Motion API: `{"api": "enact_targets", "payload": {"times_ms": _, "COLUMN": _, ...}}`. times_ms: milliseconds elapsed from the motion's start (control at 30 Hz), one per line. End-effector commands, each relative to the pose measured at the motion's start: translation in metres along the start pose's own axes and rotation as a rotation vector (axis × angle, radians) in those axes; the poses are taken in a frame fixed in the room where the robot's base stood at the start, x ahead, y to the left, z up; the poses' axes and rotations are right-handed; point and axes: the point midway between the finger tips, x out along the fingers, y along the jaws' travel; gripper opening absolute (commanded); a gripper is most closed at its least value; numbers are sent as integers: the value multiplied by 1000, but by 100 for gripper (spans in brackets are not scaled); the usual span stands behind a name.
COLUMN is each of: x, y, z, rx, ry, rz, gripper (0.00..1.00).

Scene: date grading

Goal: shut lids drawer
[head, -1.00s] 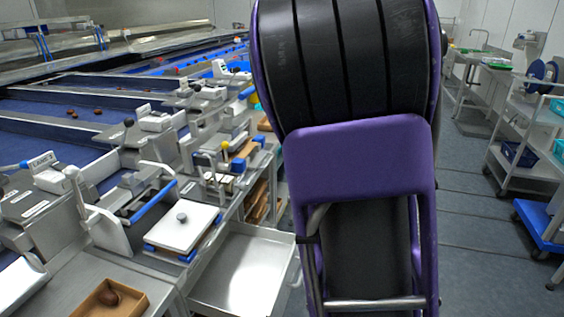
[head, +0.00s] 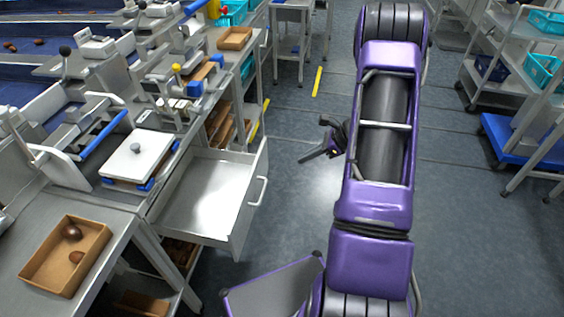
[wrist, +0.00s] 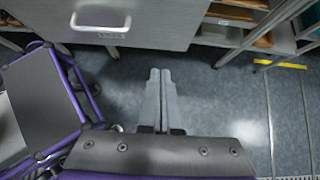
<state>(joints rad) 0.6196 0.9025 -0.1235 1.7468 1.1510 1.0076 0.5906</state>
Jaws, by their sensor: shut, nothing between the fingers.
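The lids drawer (head: 205,197) stands pulled out from the bench in the head view, and its inside looks empty. Its front panel has a pale bar handle (head: 258,190). In the wrist view the drawer front (wrist: 160,22) spans the top, with the handle (wrist: 100,21) at upper left. My gripper (head: 304,156) is right of the drawer front, apart from it, over the floor. In the wrist view my gripper (wrist: 160,72) has its two fingers together, pointing toward the drawer front, with nothing between them.
A white board with a knob (head: 137,157) lies on the bench behind the drawer. Shelves under the bench hold brown trays (head: 222,128). A blue cart (head: 522,142) stands at right. Floor around my gripper is clear.

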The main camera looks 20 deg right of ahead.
Motion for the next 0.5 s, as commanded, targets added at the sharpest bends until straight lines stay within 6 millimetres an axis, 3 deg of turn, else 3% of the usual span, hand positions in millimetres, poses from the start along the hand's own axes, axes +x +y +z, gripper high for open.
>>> {"api": "enact_targets", "payload": {"times_ms": 167, "x": 23, "y": 1, "z": 0, "rx": 2, "ry": -1, "rz": 3, "gripper": 0}}
{"api": "enact_targets", "payload": {"times_ms": 500, "x": 95, "y": 1, "z": -1, "rx": -1, "ry": 3, "rz": 3, "gripper": 0}}
